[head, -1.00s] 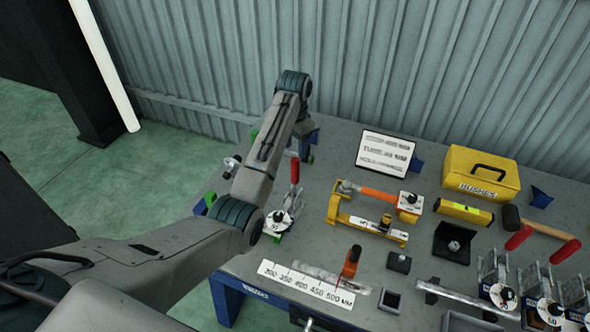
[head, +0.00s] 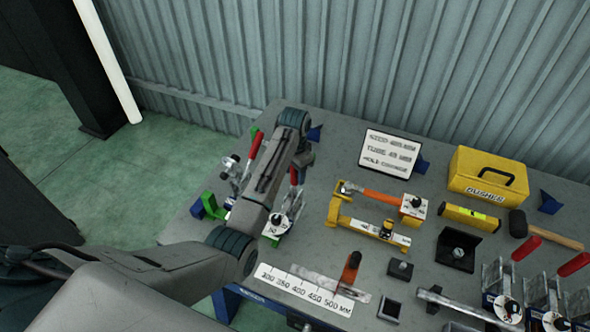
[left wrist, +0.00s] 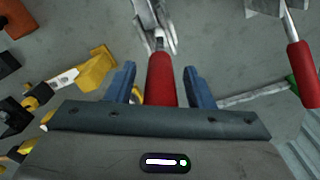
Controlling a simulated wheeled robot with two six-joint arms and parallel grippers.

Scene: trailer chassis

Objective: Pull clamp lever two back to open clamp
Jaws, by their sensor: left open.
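Two toggle clamps with red lever handles stand at the left end of the bench. One red handle (head: 255,145) is left of my forearm. The other red handle (head: 294,176) is just right of it, partly covered, above a clamp with a white round label (head: 278,220). My left gripper (left wrist: 160,80) is open, its blue fingers on either side of a red handle (left wrist: 160,78), not closed on it. The other red handle (left wrist: 303,72) is to the right in the left wrist view. I cannot read which lever is number two. My right gripper is not in view.
A yellow fixture with an orange handle (head: 378,194) is right of the clamps. A length scale (head: 305,289) lies in front. A sign (head: 390,152), a yellow box (head: 487,174), a hammer (head: 545,230) and more red-handled clamps (head: 526,248) lie farther right. A corrugated wall closes the back.

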